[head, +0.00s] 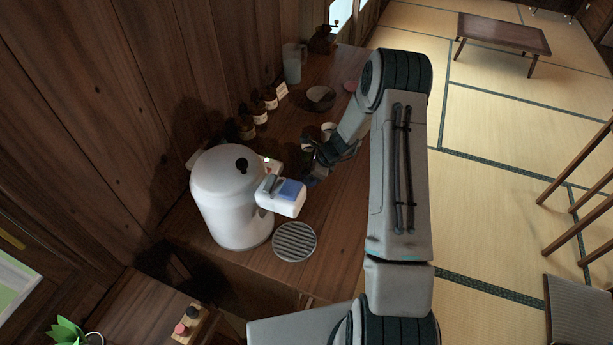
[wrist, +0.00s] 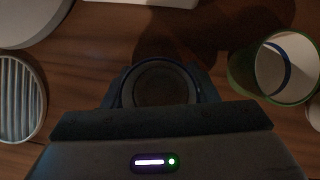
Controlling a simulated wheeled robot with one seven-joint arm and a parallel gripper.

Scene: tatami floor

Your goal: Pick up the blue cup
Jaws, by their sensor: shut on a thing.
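My gripper (head: 322,164) reaches down to the wooden counter beyond the white dispenser. In the wrist view its fingers (wrist: 160,92) close on both sides of a dark cup with a bluish rim, which I take as the blue cup (wrist: 161,84). I look down into its round mouth, and it seems empty. In the head view the gripper and arm mostly hide this cup. I cannot tell whether it touches the counter. A green cup (wrist: 244,72) with a pale inside stands apart at the right of the wrist view.
The white dispenser (head: 228,200) and a round grille (head: 295,241) are near the counter's front. Several brown jars (head: 258,112) line the wall. A dark bowl (head: 320,97) and a clear pitcher (head: 293,64) stand farther back. A low table (head: 503,33) is on the tatami.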

